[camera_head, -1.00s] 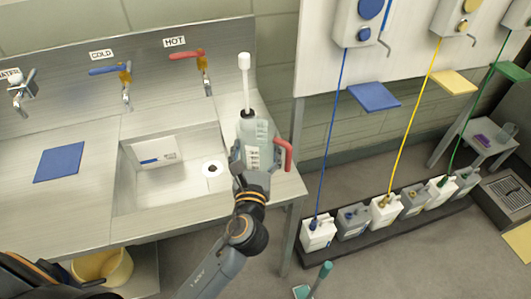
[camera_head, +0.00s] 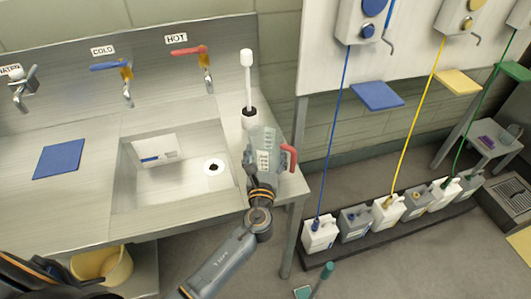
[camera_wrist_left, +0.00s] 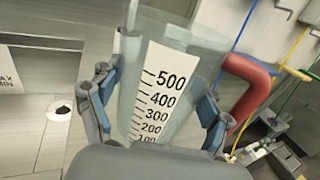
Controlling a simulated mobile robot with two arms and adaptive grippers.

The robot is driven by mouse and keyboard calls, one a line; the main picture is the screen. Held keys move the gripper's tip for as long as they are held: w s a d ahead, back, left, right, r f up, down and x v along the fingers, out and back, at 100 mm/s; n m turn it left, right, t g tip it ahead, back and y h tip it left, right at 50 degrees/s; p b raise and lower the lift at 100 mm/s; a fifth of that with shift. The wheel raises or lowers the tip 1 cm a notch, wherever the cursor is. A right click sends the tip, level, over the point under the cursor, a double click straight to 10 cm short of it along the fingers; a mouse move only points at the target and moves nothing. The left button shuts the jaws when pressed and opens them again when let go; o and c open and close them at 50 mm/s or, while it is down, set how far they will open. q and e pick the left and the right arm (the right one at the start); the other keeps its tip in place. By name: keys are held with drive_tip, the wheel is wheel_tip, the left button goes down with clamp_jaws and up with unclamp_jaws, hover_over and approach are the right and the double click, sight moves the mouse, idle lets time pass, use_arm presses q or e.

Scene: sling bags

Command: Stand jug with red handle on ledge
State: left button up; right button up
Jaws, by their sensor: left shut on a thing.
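The clear jug (camera_head: 264,146) with black measuring marks and a red handle (camera_head: 289,157) is in my left gripper (camera_head: 262,176), over the right end of the steel sink counter. My left gripper is shut on its body, and the handle sticks out to the right, free of the fingers. In the left wrist view the jug (camera_wrist_left: 165,85) fills the middle between the fingers, with its red handle (camera_wrist_left: 250,85) at the right. Its base is hidden. Small ledges stick out under the dispensers: blue (camera_head: 377,96), yellow (camera_head: 458,82) and green (camera_head: 516,71). My right gripper is not in view.
A white brush in a dark-topped holder (camera_head: 249,118) stands close behind the jug. The sink basin (camera_head: 135,185) lies to the left. Blue, yellow and green hoses run from the dispensers to several canisters on a floor rack (camera_head: 345,238). A blue mat (camera_head: 59,159) lies on the counter.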

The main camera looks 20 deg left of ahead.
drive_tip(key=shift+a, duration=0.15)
use_arm(q)
drive_tip(key=shift+f, duration=0.15)
drive_tip(key=o, duration=1.4)
drive_tip(key=shift+c, duration=0.2)
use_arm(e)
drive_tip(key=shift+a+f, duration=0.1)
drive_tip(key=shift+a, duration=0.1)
use_arm(q)
drive_tip(key=shift+s+r, duration=0.15)
drive_tip(key=shift+r, duration=0.05)
drive_tip(key=b+v, duration=0.2)
drive_tip(key=v, duration=0.8)
drive_tip(key=shift+s+f, duration=0.1)
drive_tip(key=shift+s, duration=0.25)
drive_tip(key=shift+s+d, duration=0.15)
drive_tip(key=shift+s, duration=0.4)
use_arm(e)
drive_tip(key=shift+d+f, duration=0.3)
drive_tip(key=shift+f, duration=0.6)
